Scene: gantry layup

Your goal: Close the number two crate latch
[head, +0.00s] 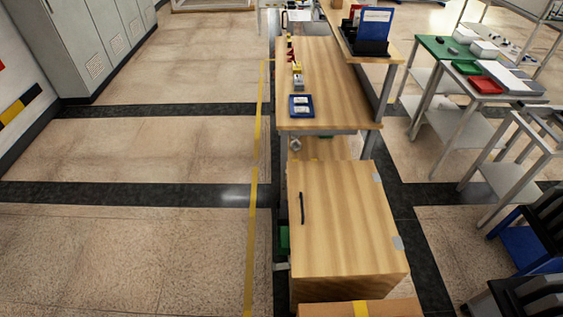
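A wooden box-like crate or cabinet (350,225) stands in the lower middle of the head view. Its broad panel has a dark bar handle (302,208) near the left edge and grey hinge-like plates (398,243) at the right edge. A small grey metal piece (281,266) sticks out at its lower left; I cannot tell whether it is a latch. No number two marking is readable. Neither of my grippers is in view.
A wooden workbench (325,75) with a blue tray (300,105) and small parts stands beyond. Tables with green and red trays (485,84) and dark chairs (530,235) are at right. Open floor (130,250) lies left of a yellow line (252,230); grey cabinets (85,45) stand far left.

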